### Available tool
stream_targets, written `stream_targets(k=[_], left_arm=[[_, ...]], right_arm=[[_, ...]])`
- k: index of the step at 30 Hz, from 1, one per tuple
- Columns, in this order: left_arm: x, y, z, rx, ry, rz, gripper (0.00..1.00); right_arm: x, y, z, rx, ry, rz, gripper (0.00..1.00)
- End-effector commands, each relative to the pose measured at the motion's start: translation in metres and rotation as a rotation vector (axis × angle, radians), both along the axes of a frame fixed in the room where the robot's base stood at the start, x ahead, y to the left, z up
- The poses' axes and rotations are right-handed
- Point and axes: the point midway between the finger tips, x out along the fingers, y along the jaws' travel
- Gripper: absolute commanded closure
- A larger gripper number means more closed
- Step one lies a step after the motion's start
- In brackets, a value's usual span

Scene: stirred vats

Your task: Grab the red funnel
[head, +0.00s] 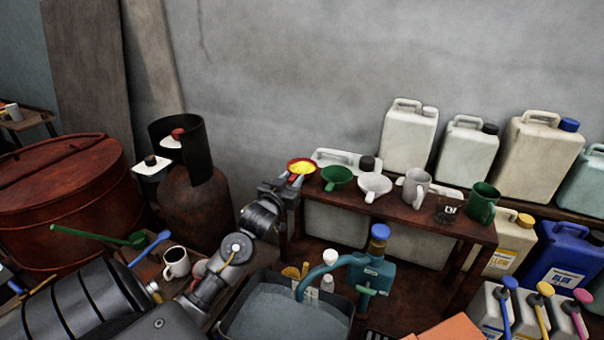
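The red funnel (301,159) is at the left end of a narrow dark wooden bench, with its mouth up and something yellow inside its rim. My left gripper (294,181) reaches up from the lower left, with its fingertips right at the near side of the red funnel. The fingers are small here and partly merge with the funnel, so I cannot tell whether they grip it. The funnel's spout is hidden. My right gripper is not in view.
On the wooden bench (410,212), a green funnel (337,177), a white funnel (373,185), a grey jug (416,187) and a green mug (483,202) stand right of the red funnel. A gas cylinder (197,205) stands left. A grey liquid-filled vat (285,313) and a teal pump (372,270) are in front.

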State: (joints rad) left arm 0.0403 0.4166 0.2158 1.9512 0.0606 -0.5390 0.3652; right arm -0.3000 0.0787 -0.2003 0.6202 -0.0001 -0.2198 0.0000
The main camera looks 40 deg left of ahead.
Motion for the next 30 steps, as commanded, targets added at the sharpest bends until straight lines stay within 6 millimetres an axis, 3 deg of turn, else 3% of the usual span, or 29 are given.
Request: stream_targets(k=[1, 8, 17, 30], left_arm=[[0.0, 0.0, 0.0, 0.0, 0.0, 0.0, 0.72], [0.0, 0.0, 0.0, 0.0, 0.0, 0.0, 1.0], [0.0, 0.0, 0.004, 0.001, -0.003, 0.0, 1.0], [0.0, 0.0, 0.083, 0.003, -0.005, -0.001, 1.0]], right_arm=[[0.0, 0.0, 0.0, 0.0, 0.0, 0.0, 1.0], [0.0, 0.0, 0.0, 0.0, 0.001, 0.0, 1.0], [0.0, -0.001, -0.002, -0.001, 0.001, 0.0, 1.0], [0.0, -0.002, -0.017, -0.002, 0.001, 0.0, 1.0]])
